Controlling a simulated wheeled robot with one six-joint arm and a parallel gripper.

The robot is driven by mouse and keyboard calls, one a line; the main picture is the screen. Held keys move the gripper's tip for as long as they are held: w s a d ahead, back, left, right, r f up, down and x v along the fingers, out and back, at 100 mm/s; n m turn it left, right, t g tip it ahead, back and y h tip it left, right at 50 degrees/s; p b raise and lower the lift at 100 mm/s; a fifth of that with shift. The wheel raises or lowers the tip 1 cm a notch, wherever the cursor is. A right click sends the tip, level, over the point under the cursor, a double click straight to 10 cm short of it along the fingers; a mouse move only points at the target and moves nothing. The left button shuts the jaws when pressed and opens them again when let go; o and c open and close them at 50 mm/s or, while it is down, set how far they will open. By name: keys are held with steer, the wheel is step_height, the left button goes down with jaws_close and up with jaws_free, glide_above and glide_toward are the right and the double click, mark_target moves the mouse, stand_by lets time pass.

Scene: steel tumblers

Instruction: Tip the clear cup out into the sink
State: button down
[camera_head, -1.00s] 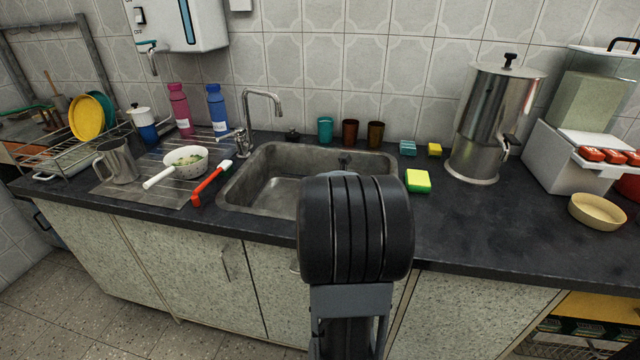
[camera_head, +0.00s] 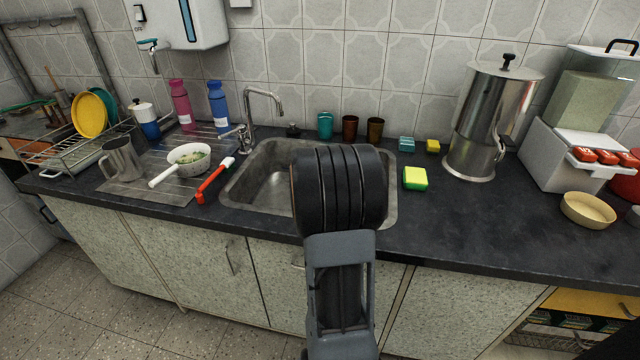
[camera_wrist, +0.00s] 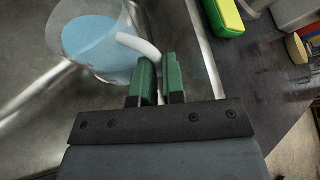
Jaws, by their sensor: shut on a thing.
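The clear cup (camera_wrist: 108,68) shows in the wrist view with light blue liquid (camera_wrist: 90,38) inside. A white curved handle (camera_wrist: 138,44) is on its right side. My gripper (camera_wrist: 160,68) has green-padded fingers shut on this handle. The cup appears above the steel sink (camera_wrist: 35,125); whether it is tilted is hard to tell. In the head view the sink (camera_head: 258,185) is set in the dark counter. My own arm hides the cup, the gripper and part of the basin there.
A yellow-green sponge (camera_head: 415,178) lies right of the sink. A faucet (camera_head: 262,95) stands behind the sink's left side. Several tumblers (camera_head: 325,125) stand along the wall. A red-handled tool (camera_head: 213,183) and a white pan (camera_head: 187,160) are at the left.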

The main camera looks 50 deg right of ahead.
steer(key=shift+w+a+r+n+g+p, duration=0.15)
steer(key=shift+w+n+p, duration=0.15)
steer(key=shift+p, duration=0.5)
steer(key=shift+w+a+n+g+p, duration=0.15)
steer(key=shift+w+n+p, duration=0.15)
steer(key=shift+p, duration=0.45)
steer(key=shift+w+a+r+n+g+h+p, duration=0.1)
steer(key=shift+w+r+n+g+h+p, duration=0.4)
steer(key=shift+p, duration=1.25)
steer(key=shift+w+r+n+g+h+p, duration=0.25)
steer(key=shift+r+n+p, duration=0.3)
steer(key=shift+p, duration=1.15)
steer(key=shift+w+a+r+n+h+p, duration=0.25)
steer(key=shift+w+r+n+h+p, duration=0.35)
steer(key=shift+p, duration=1.45)
steer(key=shift+w+a+r+n+g+p, duration=0.15)
steer(key=shift+w+a+r+n+p, duration=0.1)
steer(key=shift+w+n+p, duration=0.3)
steer(key=shift+w+a+r+n+g+p, duration=0.1)
steer(key=shift+w+r+n+p, duration=0.15)
steer(key=shift+w+p, duration=0.5)
steer(key=shift+w+a+r+n+h+b, duration=0.15)
steer(key=shift+w+n+h+b, duration=0.2)
steer(key=shift+n, duration=0.1)
steer(key=shift+w+a+r+n+h+b, duration=0.1)
steer(key=shift+w+a+n+h+b, duration=0.05)
steer(key=shift+w+n+h+b, duration=0.2)
